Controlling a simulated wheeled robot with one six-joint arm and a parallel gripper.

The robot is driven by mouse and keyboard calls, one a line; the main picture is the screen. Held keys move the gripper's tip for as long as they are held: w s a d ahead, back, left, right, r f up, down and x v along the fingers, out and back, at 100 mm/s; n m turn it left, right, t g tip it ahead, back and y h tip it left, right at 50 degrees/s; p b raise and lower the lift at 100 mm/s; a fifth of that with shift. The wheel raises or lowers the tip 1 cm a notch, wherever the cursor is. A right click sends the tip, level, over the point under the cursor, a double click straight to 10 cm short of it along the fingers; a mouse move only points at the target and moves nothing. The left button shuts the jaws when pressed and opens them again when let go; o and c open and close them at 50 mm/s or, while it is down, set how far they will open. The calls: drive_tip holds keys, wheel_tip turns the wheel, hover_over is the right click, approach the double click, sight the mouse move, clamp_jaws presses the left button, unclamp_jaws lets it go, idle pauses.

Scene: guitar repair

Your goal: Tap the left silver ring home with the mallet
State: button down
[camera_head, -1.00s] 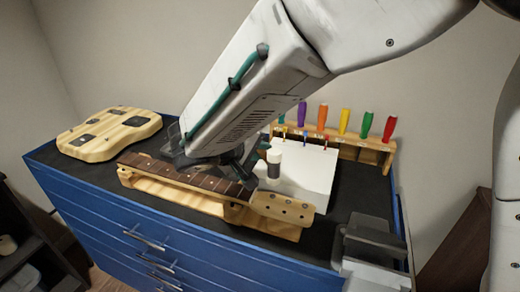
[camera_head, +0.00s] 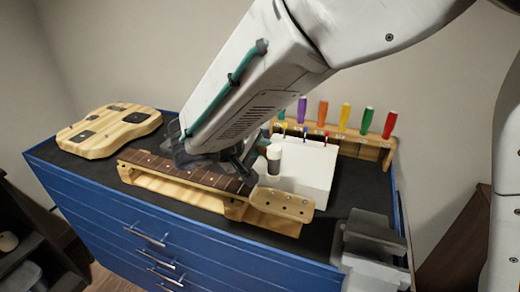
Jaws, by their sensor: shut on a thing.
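The guitar neck (camera_head: 180,175) lies fretboard up on a wooden cradle (camera_head: 160,188). Its pale headstock (camera_head: 284,205), with a row of small peg holes, points right. The silver rings are too small to make out. My gripper (camera_head: 250,168) is over the right part of the neck, partly hidden by my arm. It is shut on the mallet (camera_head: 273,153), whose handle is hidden. The mallet's pale and dark head shows just right of the fingers, above and behind the headstock. I see no clear contact between head and headstock.
A wooden guitar body (camera_head: 110,130) lies at the left of the blue cabinet's dark top (camera_head: 345,185). A white box (camera_head: 308,168) stands behind the headstock. A wooden rack (camera_head: 360,146) of coloured screwdrivers is at the back. A grey vise-like block (camera_head: 370,240) sits at the right front.

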sight(260, 173)
drive_tip(key=shift+f, duration=0.15)
wheel_tip(260, 173, down, 4)
drive_tip(key=shift+f, duration=0.2)
drive_tip(key=shift+r, duration=2.1)
drive_tip(key=shift+r, duration=2.55)
